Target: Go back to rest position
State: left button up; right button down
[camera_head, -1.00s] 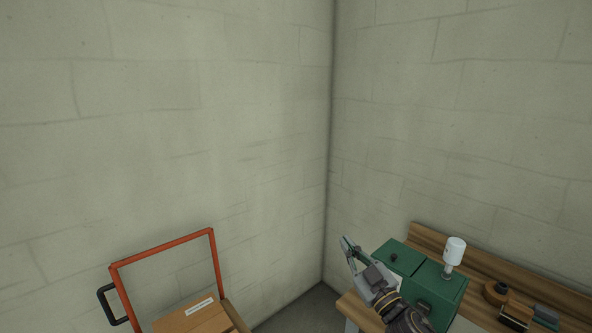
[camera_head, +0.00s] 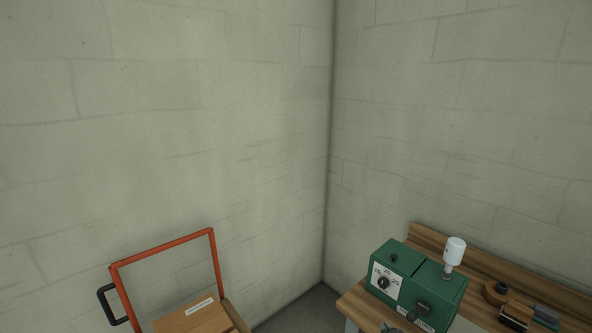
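Neither of my grippers shows clearly in the head view. A small dark grey piece at the bottom edge, in front of the green machine, may be part of my arm; I cannot tell which part. The green machine (camera_head: 405,262) stands on the wooden bench (camera_head: 354,304) at lower right. Its white dial face (camera_head: 384,283) with numbers is in plain view. A white cylinder (camera_head: 455,250) stands on top of it on a thin post.
At lower left is an orange-red frame (camera_head: 163,248) with a black handle (camera_head: 108,304) and a cardboard box (camera_head: 190,318) with a white label. A tape dispenser (camera_head: 516,315) sits on the bench at right. Plain block walls meet in a corner behind.

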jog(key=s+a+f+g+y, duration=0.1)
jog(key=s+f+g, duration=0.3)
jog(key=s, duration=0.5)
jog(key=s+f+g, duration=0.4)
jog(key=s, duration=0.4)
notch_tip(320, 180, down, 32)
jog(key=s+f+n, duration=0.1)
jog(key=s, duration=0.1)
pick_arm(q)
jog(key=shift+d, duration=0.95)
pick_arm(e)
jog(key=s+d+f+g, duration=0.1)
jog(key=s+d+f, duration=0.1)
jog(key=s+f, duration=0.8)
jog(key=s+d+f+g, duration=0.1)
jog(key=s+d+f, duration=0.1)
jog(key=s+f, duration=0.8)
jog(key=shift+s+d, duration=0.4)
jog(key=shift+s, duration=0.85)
